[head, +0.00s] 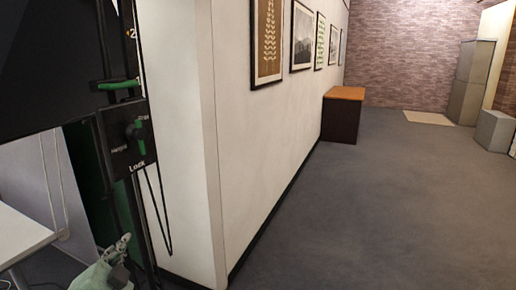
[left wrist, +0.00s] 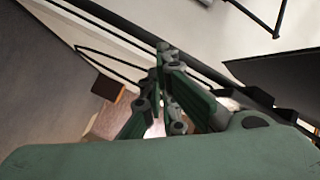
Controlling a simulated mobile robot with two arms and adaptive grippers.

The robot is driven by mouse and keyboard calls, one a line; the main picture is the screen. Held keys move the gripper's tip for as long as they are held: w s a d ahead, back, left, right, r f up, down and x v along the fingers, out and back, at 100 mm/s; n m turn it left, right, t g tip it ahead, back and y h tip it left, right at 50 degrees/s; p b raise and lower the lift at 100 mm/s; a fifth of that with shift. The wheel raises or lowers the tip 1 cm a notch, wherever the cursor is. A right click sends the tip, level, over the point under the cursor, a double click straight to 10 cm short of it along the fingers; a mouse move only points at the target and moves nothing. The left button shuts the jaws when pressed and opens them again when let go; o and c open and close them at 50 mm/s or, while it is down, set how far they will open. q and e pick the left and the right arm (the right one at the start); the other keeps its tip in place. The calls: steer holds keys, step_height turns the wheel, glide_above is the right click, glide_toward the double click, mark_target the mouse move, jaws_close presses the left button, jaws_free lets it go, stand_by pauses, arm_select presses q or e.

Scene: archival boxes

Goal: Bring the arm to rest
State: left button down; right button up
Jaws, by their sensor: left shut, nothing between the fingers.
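My left gripper (head: 122,243) shows low at the left of the head view, in front of the lower part of a black stand. It is shut and empty. In the left wrist view its green and dark fingers (left wrist: 163,50) come together at their tips, with nothing between them. The gripper appears clear of the stand, but the gap is hard to judge. My right gripper is in neither view.
The black stand (head: 126,140) with green handles is close at the left, beside a white wall (head: 265,130) with framed pictures. A white table (head: 20,232) is at far left. A brown cabinet (head: 342,118) stands along the wall. Grey floor (head: 380,215) is clear at right.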

arm_select(q)
steer(key=s+d+f+n+g+h, duration=0.1)
steer(key=s+d+f+n+g, duration=0.15)
steer(key=s+f, duration=0.45)
steer(key=s+d+f+n+g, duration=0.15)
steer(key=s+f+g, duration=0.3)
steer(key=f, duration=0.55)
steer(key=s+d+f+n+g+h, duration=0.1)
steer(key=s+d+f+g, duration=0.3)
steer(key=s, duration=0.5)
steer(key=s+d+f+n+g+h, duration=0.2)
steer(key=s+d+f, duration=0.25)
steer(key=s, duration=0.55)
step_height(320, 180, down, 28)
steer(key=s+g, duration=0.2)
steer(key=s, duration=0.1)
steer(key=s+a+f, duration=0.1)
steer(key=s+f, duration=0.6)
steer(key=s, duration=0.1)
steer(key=s+a+f, duration=0.2)
steer(key=s+f, duration=0.6)
steer(key=shift+a+f+m+g, duration=0.2)
steer(key=shift+a+m+g, duration=0.05)
steer(key=shift+m+g, duration=0.15)
steer(key=shift+s, duration=0.15)
